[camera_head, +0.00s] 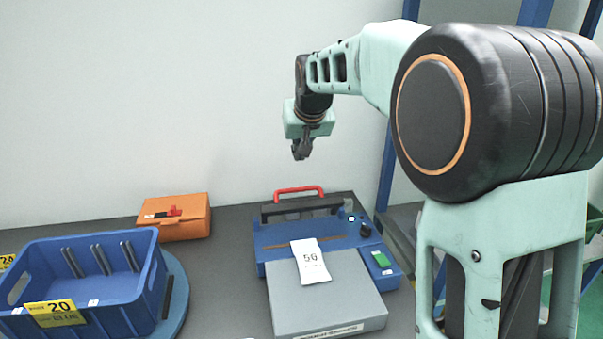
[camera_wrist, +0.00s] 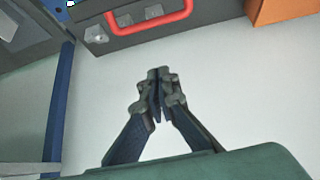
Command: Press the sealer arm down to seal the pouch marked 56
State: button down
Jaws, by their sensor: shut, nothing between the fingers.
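The blue sealer (camera_head: 276,236) stands on the dark bench. Its dark sealer arm (camera_head: 272,210) with a red handle (camera_head: 299,189) is at the back and looks raised. In the wrist view the red handle (camera_wrist: 150,22) shows at the top, beyond the fingertips. The white pouch (camera_head: 308,262), whose marking reads like 56, lies across the sealer's front edge and the grey platform (camera_head: 330,295). My gripper (camera_head: 301,154) is above and behind the handle, apart from it. In the wrist view my gripper (camera_wrist: 160,78) has its fingertips together, with nothing between them.
A blue bin (camera_head: 100,292) tagged 20 stands on a round blue base at the left. An orange box (camera_head: 187,220) is at the back, left of the sealer. A control panel with a green switch (camera_head: 380,259) is on the sealer's right. The air around my gripper looks clear.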

aim_at(300, 205)
jog(key=shift+a, duration=0.1)
jog(key=shift+w+a+f+p, duration=0.15)
jog(key=shift+w+f, duration=0.15)
jog(key=shift+f, duration=1.25)
jog(key=shift+w+f+p, duration=0.15)
jog(key=shift+w+f, duration=0.2)
jog(key=shift+f, duration=1.15)
jog(key=shift+w+a+f+p, duration=0.15)
jog(key=shift+w+f, duration=0.15)
jog(key=shift+f, duration=1.25)
jog(key=shift+d+f+b, duration=0.1)
jog(key=shift+d+b, duration=0.05)
jog(key=shift+b, duration=0.2)
jog(key=shift+s+f+b, duration=0.1)
jog(key=shift+s+b, duration=0.1)
jog(key=shift+b, duration=0.5)
